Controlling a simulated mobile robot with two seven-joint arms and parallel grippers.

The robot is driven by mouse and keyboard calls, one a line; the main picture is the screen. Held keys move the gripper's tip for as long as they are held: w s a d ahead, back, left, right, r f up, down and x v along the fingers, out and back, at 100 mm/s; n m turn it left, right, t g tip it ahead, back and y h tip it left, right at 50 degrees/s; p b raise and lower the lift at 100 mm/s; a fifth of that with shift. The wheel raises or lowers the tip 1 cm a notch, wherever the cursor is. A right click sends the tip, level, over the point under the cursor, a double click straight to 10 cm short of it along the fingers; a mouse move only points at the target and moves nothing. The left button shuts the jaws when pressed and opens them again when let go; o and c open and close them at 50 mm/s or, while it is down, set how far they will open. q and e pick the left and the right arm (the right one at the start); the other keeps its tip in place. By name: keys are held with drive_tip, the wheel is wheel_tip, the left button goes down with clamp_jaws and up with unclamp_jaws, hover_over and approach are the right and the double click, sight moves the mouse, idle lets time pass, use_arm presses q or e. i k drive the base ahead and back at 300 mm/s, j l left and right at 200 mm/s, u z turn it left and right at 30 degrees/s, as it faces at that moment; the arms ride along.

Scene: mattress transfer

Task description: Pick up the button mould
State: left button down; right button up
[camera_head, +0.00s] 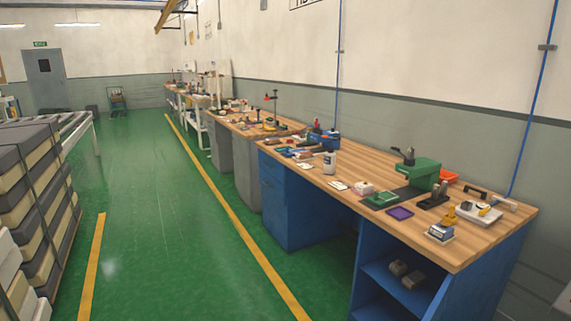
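I cannot tell for certain which small item is the button mould. On the near wooden bench (330,185), a dark block with upright grey metal parts (434,197) stands just right of a green hand press (423,174). A green tray-like item (382,199) and a purple tray (400,213) lie in front of the press. The small items are too small to make out fully. Neither of my grippers is in view.
The bench has blue cabinets (287,210) and an open shelf with grey blocks (408,274). A white scale-like device (480,213) sits at the bench's right end. Stacked mattresses (30,185) stand at left. The green floor (170,220) between is clear.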

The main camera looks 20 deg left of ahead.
sight(330, 159)
drive_tip(key=i+j+u, duration=0.1)
drive_tip(key=u, duration=0.25)
drive_tip(key=i+u, duration=0.15)
drive_tip(key=u, duration=0.2)
drive_tip(key=i+j+u, duration=0.1)
drive_tip(key=u, duration=0.3)
drive_tip(key=i, duration=1.3)
drive_tip(key=i+z, duration=0.1)
drive_tip(key=i, duration=1.25)
drive_tip(key=i+j, duration=0.15)
drive_tip(key=i, duration=1.15)
